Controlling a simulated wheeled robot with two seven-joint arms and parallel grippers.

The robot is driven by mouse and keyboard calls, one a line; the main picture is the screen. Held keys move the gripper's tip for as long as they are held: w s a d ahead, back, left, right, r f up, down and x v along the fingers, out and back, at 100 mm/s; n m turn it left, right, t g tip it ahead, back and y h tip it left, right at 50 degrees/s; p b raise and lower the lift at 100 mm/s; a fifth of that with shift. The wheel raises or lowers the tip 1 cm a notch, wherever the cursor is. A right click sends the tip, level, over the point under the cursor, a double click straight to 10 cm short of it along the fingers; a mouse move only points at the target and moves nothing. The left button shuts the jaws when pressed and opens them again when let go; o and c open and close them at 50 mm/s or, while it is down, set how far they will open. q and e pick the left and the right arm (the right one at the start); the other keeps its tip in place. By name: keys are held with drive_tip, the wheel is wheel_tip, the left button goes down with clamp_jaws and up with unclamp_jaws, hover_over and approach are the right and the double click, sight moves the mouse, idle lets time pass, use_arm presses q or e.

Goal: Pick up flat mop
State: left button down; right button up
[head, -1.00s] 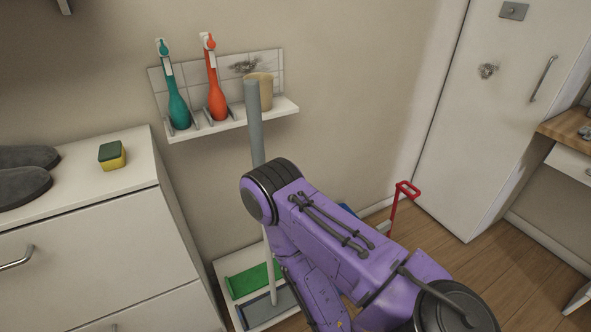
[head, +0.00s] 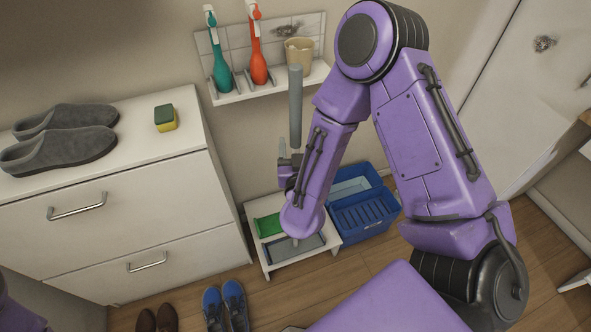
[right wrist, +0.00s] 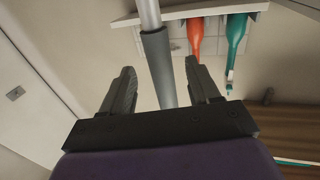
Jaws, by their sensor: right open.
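The flat mop stands upright, its thick grey handle (head: 296,108) rising in front of the wall shelf. Its lower pole is mostly hidden behind my right arm, and a flat grey piece that looks like its head (head: 296,247) lies in the low white stand (head: 266,262). My right gripper (head: 284,150) is at the handle, partly hidden by my forearm. In the right wrist view the open fingers (right wrist: 160,80) lie on either side of the grey handle (right wrist: 157,58), with gaps showing. My left gripper is not in view.
The wall shelf (head: 240,97) holds a teal brush (head: 221,72), an orange brush (head: 258,66) and a beige cup (head: 299,52). A white drawer cabinet (head: 120,215) is at left.

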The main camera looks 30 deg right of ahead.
sight(296, 139)
drive_tip(key=p+x, duration=0.1)
drive_tip(key=x, duration=0.3)
drive_tip(key=shift+w+d+f+p, duration=0.1)
drive_tip(key=shift+w+p, duration=0.05)
drive_tip(key=shift+p, duration=0.25)
drive_tip(key=shift+w+d+f, duration=0.15)
drive_tip(key=shift+w, duration=0.05)
drive_tip(key=c, duration=0.9)
clamp_jaws()
